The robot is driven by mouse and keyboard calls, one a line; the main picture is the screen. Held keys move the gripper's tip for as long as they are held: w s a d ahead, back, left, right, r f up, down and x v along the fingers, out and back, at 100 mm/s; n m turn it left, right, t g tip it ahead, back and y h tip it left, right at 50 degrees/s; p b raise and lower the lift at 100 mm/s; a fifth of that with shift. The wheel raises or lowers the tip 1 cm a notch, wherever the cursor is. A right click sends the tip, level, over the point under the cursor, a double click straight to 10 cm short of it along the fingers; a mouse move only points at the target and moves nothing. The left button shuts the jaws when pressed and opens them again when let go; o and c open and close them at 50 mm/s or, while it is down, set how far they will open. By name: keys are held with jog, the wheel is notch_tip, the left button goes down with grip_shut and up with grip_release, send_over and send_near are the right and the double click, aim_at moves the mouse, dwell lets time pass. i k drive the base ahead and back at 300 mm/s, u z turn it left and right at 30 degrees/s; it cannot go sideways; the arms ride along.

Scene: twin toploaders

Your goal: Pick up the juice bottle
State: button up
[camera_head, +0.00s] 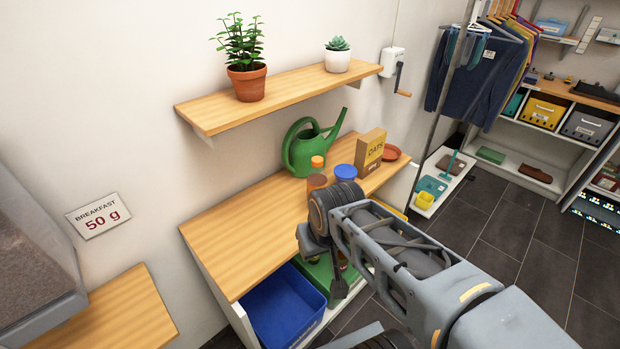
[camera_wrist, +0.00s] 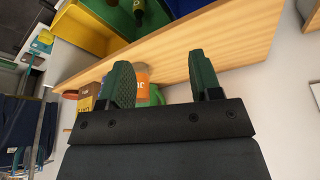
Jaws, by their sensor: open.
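In the wrist view an orange bottle with white lettering (camera_wrist: 142,72), apparently the juice bottle, stands on the wooden counter, partly hidden behind one finger. In the head view an orange cap (camera_head: 317,162), likely its top, shows on the counter beside the watering can. My gripper (camera_wrist: 160,68) is open and empty. The orange bottle shows beyond the gap, close to the left finger in the picture; I cannot tell the distance. In the head view my arm reaches over the counter's front edge and hides part of the items.
A green watering can (camera_head: 303,150), a blue-lidded jar (camera_head: 345,172), an oats box (camera_head: 371,150) and a terracotta saucer (camera_head: 391,153) crowd the counter (camera_head: 235,229). A shelf (camera_head: 285,92) with two plants overhangs it. A blue bin (camera_head: 283,305) stands below. The counter's left part is clear.

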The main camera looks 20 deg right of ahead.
aim_at(316, 178)
jog(key=u, duration=3.35)
jog(key=k, duration=1.05)
jog(key=z, duration=0.8)
